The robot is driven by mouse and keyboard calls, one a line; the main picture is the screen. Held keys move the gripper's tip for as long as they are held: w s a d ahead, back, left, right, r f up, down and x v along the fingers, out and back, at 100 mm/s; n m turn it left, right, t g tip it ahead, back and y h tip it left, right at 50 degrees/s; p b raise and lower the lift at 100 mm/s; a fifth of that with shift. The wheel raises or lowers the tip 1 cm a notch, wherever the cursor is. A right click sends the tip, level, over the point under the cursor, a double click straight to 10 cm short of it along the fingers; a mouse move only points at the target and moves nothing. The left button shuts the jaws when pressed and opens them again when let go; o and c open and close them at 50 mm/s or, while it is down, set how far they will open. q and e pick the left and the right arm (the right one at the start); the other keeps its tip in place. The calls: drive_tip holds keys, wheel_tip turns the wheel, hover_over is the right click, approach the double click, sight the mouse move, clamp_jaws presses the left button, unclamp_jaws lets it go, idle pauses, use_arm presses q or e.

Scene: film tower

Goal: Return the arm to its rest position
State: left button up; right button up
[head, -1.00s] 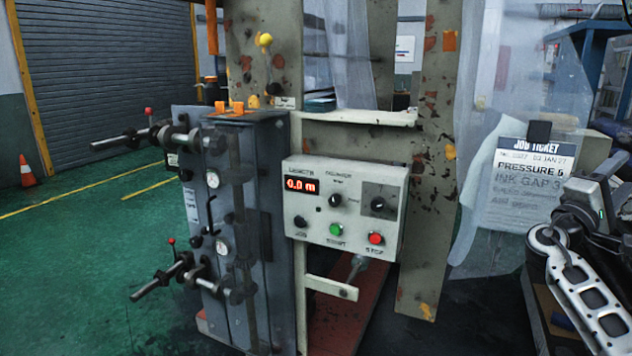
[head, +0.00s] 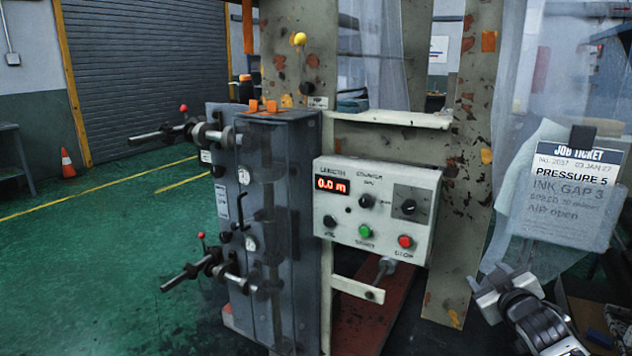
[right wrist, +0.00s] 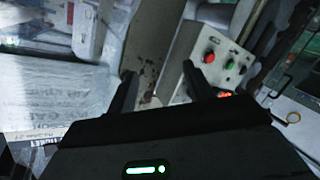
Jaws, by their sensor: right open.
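My right gripper (head: 502,287) is at the lower right of the head view, in front of the machine's right side and below the job ticket. In the right wrist view its two dark fingers (right wrist: 160,88) stand apart with nothing between them. The control panel (head: 375,210) with its red 0.0 m display, knobs, green button and red button is left of the gripper and apart from it. The panel also shows in the right wrist view (right wrist: 222,58). My left gripper is not in the head view.
The job ticket (head: 570,195) hangs under a clip at the right, before clear plastic sheeting. A grey cabinet (head: 265,190) with protruding handles stands left of the panel. The green floor (head: 110,270) at the left is clear. An orange cone (head: 67,162) stands by the shutter.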

drive_tip(key=s+a+f+g+y, duration=0.3)
drive_tip(key=s+a+f+y, duration=0.1)
drive_tip(key=s+a+f, duration=1.15)
drive_tip(key=s+a+f+m+g+y, duration=0.1)
drive_tip(key=s+a, duration=0.4)
drive_tip(key=s, duration=0.2)
drive_tip(key=s+a+f+m+g, duration=0.1)
drive_tip(key=s+a+f, duration=0.1)
drive_tip(key=s+a, duration=0.3)
drive_tip(key=s, duration=0.3)
drive_tip(key=shift+s+a+y, duration=0.3)
drive_tip(key=shift+a+y, duration=0.05)
drive_tip(key=shift+y, duration=0.05)
drive_tip(key=shift+f, duration=0.15)
